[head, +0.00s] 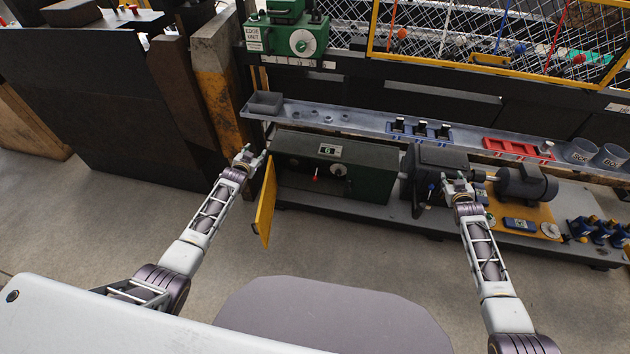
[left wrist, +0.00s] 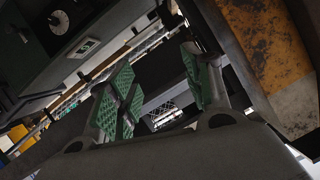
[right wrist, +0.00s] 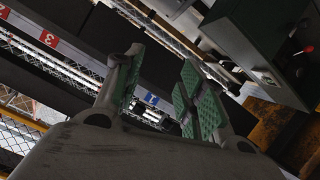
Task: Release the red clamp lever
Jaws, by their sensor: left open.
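A small red-tipped lever (head: 315,175) sits on the front of the dark green machine housing (head: 365,180), beside a round dial (head: 338,170). A red knob also shows in the right wrist view (right wrist: 309,48). I cannot be sure that either is the clamp lever. My left gripper (head: 250,157) is open and empty at the housing's left end, near the yellow door; its green pads stand apart in the left wrist view (left wrist: 160,95). My right gripper (head: 458,182) is open and empty in front of the dark unit, close to a blue-tipped lever (head: 431,187).
The yellow door (head: 265,205) stands swung out at the housing's left. A worn orange-and-black post (head: 218,95) is close to my left gripper. A grey ledge (head: 365,120) above carries blue holders (head: 420,130) and a red tray (head: 515,149). The floor in front is clear.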

